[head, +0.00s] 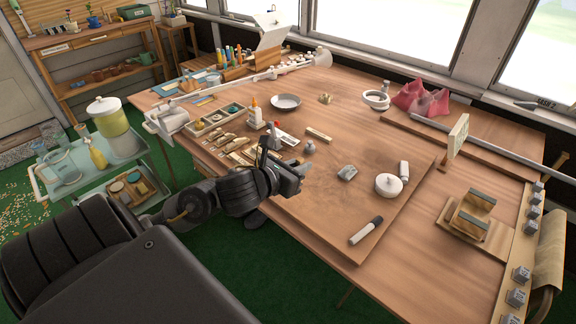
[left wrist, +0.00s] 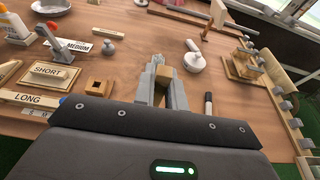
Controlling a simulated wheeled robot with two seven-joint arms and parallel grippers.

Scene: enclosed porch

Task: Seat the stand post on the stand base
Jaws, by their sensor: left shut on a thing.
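My left gripper (head: 298,176) is low over the near edge of the work board in the head view. In the left wrist view the left gripper (left wrist: 160,88) is shut on a tan wooden piece, which looks like the stand post (left wrist: 160,99); only part of it shows between the fingers. A small square wooden block with a dark square hole, which looks like the stand base (left wrist: 99,86), lies on the board left of the fingers, apart from them. In the head view my gripper seems to hide this block. My right gripper is not in view.
Wooden pieces lie by SHORT (left wrist: 50,75), MEDIUM and LONG labels to the left. A grey knobbed piece (head: 310,147), a grey lump (head: 347,173), a white lidded pot (head: 389,185) and a marker (head: 366,230) stand or lie nearby. The board's front middle is bare.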

